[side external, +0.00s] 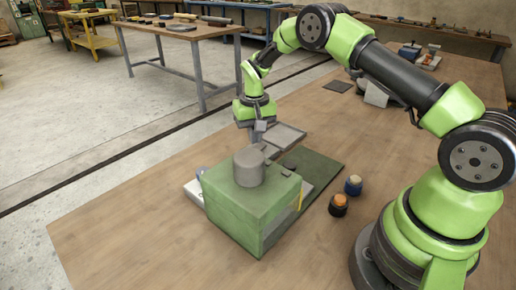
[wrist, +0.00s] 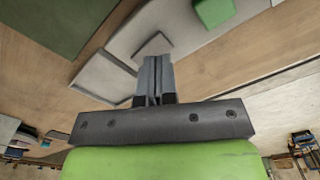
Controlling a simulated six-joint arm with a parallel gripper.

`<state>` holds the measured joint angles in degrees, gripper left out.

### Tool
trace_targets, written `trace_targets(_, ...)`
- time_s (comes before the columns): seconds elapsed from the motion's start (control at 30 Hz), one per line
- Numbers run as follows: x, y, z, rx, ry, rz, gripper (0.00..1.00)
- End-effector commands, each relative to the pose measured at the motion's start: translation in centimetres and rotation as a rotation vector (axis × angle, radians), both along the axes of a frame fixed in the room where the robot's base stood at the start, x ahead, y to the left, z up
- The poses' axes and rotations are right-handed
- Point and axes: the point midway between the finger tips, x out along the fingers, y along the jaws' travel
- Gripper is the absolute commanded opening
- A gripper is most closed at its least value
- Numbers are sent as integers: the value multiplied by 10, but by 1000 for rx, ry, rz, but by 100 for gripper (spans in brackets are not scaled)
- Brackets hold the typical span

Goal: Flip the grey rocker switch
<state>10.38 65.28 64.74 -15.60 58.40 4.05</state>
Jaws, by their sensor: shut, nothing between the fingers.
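In the wrist view my gripper (wrist: 154,62) is shut and empty, its fingers side by side. A small grey wedge-like piece (wrist: 152,44), which looks like the rocker switch, sits on a pale grey plate (wrist: 190,38) right at the fingertips. I cannot tell whether they touch. In the side external view my gripper (side external: 262,140) points down behind a green box (side external: 240,205) with a grey cylinder (side external: 249,167) on top. The box and cylinder hide much of the pale plate, and I cannot clearly make out the switch there.
A shallow grey tray (side external: 286,136) is close beside my gripper. Two small jars, one orange-topped (side external: 339,204) and one blue (side external: 353,185), stand to the right. The wooden table's front left is clear.

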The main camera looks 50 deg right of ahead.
Motion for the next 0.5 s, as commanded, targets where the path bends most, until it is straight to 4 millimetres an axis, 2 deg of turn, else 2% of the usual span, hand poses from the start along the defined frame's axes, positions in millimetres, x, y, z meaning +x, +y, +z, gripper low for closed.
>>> trace_targets(0.5,0,0,42,-1,-2,1,0)
